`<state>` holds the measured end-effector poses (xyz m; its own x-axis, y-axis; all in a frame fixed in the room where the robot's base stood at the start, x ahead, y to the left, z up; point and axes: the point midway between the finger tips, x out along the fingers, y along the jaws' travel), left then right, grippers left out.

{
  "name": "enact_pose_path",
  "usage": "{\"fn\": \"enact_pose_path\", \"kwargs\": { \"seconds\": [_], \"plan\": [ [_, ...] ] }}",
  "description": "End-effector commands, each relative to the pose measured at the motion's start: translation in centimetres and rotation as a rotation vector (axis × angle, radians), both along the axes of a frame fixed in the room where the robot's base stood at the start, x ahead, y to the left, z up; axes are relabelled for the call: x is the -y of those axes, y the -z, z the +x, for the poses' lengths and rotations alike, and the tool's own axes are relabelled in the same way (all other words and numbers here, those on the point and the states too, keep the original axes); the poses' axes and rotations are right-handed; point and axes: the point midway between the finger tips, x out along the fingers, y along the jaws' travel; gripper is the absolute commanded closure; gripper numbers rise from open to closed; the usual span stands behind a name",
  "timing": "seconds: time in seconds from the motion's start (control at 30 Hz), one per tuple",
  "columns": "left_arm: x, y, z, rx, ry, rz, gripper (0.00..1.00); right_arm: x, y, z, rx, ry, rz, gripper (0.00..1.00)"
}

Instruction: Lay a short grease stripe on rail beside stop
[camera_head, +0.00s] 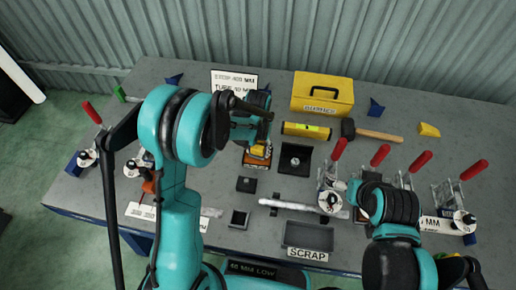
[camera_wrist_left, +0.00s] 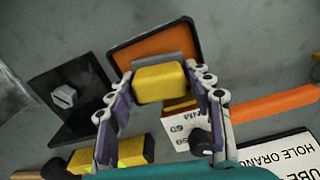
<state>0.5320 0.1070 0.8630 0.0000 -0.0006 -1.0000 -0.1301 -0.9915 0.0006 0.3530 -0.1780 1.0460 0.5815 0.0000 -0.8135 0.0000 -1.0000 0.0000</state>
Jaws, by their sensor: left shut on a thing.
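My left gripper (camera_head: 260,148) is over the middle of the bench. In the left wrist view its fingers (camera_wrist_left: 160,98) are shut on the sides of a yellow block (camera_wrist_left: 160,83) with a grey part behind it. The block is over an orange pad with a dark rim (camera_wrist_left: 185,35); I cannot tell whether it touches it. A pale rail-like bar (camera_head: 285,205) lies near the bench front, with a clamp at its right end. I cannot make out which part is the stop, and no grease stripe shows. My right arm (camera_head: 395,245) is at the lower right; its fingers do not show.
Several red-handled clamps (camera_head: 380,155) stand on the right of the bench. A yellow toolbox (camera_head: 322,93), yellow level (camera_head: 306,131) and mallet (camera_head: 370,132) lie at the back. A dark plate (camera_head: 295,158) is right of my left gripper. A scrap tray (camera_head: 307,235) is at the front.

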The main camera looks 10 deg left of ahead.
Motion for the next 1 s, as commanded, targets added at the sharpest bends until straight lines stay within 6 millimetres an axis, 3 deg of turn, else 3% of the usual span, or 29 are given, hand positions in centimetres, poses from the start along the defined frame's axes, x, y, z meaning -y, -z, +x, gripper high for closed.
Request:
{"fn": "enact_pose_path", "kwargs": {
  "seconds": [1.0],
  "plan": [
    [0.0, 0.62, -0.01, 0.0, 0.0, 0.0, 0.72, 0.0, 0.55, 0.0, 0.0, 0.0, 0.0, 0.09]
  ]
}}
